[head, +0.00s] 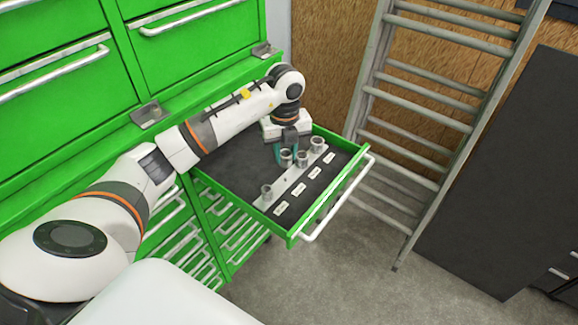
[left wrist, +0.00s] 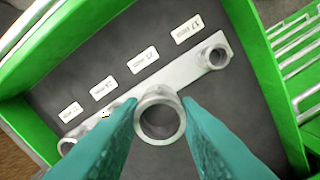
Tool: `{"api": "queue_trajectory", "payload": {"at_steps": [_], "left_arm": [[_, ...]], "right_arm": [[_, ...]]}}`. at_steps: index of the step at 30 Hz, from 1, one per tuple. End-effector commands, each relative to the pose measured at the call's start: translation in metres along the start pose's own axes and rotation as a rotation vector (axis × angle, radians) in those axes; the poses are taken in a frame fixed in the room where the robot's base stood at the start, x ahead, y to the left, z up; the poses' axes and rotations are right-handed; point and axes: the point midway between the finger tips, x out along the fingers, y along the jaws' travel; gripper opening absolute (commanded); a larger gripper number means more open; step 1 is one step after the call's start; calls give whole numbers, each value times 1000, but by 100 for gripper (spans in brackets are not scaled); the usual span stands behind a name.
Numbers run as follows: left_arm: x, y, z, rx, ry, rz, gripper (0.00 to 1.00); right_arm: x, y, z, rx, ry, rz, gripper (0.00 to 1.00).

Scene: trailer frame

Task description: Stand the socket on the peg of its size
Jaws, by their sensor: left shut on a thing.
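My left gripper (head: 287,153) has teal fingers and points down over the open drawer. It is shut on a grey metal socket (left wrist: 160,118), a hollow ring seen from above between the fingertips in the left wrist view; in the head view this socket (head: 286,158) is beside the rail. The pale rail (head: 289,186) runs along the drawer floor. Other sockets stand on it: one at the near end (head: 267,191), and two towards the far end (head: 302,159) (head: 317,144). The fingers hide part of the rail in the left wrist view. My right gripper is not in view.
Small white labels (head: 299,189) lie in a row beside the rail, their print too small to read surely. The green drawer (head: 340,199) has raised walls and a dark floor. Green cabinets stand behind it. A ladder (head: 430,100) leans to the right.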

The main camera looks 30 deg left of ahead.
Motion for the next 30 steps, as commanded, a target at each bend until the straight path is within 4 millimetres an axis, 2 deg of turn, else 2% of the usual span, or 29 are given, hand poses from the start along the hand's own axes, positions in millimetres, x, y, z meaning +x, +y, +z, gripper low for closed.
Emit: {"api": "queue_trajectory", "payload": {"at_steps": [3, 7, 11, 16, 26, 27, 30], "left_arm": [[17, 0, 0, -1, -1, -1, 5], [27, 0, 0, 1, -1, 0, 5], [40, 0, 1, 1, -2, -2, 5], [62, 0, 0, 2, -1, 0, 5], [67, 0, 0, 2, 1, 1, 5], [66, 0, 0, 2, 1, 1, 34], [65, 0, 0, 2, 1, 1, 51]], "right_arm": [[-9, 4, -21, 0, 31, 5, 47], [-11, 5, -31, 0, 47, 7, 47], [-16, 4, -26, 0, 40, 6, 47], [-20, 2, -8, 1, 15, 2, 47], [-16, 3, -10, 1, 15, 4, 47], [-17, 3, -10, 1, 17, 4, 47], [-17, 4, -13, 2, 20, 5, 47]]}}
